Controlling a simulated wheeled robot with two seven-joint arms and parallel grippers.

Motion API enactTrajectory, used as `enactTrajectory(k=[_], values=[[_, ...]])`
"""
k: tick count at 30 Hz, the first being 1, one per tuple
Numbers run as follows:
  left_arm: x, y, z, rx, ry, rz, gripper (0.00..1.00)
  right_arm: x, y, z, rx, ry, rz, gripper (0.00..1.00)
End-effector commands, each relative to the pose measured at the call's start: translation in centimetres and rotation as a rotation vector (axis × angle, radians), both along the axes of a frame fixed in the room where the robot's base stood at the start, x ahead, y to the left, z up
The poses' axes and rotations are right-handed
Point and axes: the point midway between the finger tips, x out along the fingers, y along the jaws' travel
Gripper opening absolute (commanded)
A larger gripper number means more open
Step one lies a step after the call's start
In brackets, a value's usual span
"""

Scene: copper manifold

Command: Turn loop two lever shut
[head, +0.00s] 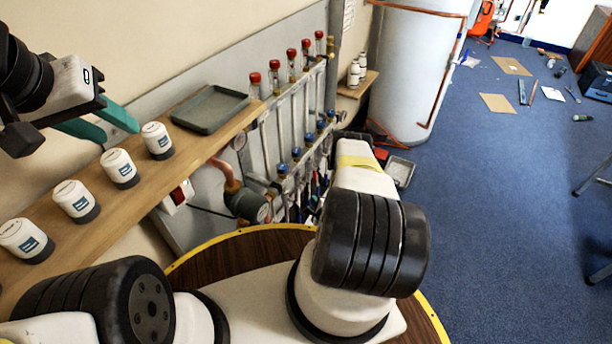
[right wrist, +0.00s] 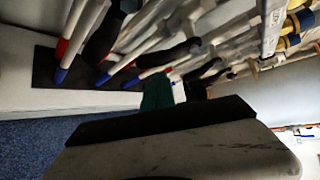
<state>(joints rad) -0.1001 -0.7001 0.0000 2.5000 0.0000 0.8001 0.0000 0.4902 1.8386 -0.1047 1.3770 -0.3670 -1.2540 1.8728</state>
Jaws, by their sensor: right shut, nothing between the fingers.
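The copper manifold (head: 292,118) stands against the wall in the head view, with a row of red caps on top and blue caps lower down. Its lower part is partly hidden by my right arm. In the right wrist view, pipes with red and blue sleeves run across the top, with black lever-like handles (right wrist: 181,50) among them; I cannot tell which is loop two's. My right gripper (right wrist: 160,92) is shut and empty close to these handles; contact is unclear. It is hidden in the head view. My left gripper (head: 106,125) is open and empty above the wooden shelf.
The wooden shelf (head: 112,204) carries several white-and-black pots (head: 120,168) and a grey-green tray (head: 210,108). A pump (head: 245,203) sits left of the manifold's lower end. A white cylinder tank (head: 415,65) stands right of the manifold.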

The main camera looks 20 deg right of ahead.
Motion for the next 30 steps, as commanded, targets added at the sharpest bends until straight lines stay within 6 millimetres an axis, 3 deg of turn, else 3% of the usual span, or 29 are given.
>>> enactTrajectory(k=[6, 30], values=[[0.0, 0.0, 0.0, 0.0, 0.0, 0.0, 0.39, -0.14, 0.82, 0.47, 0.0, 0.0, 0.0, 0.0], [0.0, 0.0, 0.0, 0.0, 0.0, 0.0, 0.39, -0.36, 0.97, 0.76, 0.058, 0.051, -0.003, 0.0]])
